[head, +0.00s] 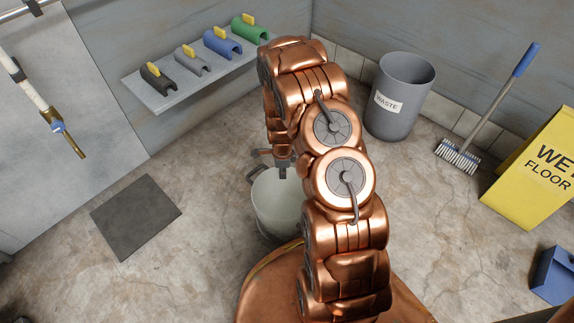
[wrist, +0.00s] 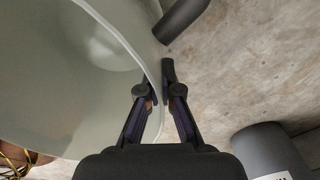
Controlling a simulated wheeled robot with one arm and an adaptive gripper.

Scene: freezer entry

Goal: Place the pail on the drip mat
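The pail (head: 277,208) is pale grey-green with a dark handle grip and shows left of my arm in the head view, partly hidden by it. Whether it touches the floor is not clear. In the wrist view the pail (wrist: 60,80) fills the left side, its wall running between my fingers. In the head view my gripper (head: 280,163) is above the pail's far edge. The drip mat (head: 136,217), a flat dark grey square, lies bare on the floor, left of the pail.
A wall shelf (head: 165,98) with several coloured scoop-like items is at the back left. A grey waste bin (head: 400,100), a broom (head: 490,110) and a yellow wet-floor sign (head: 535,170) stand at the right. The floor between pail and mat is clear.

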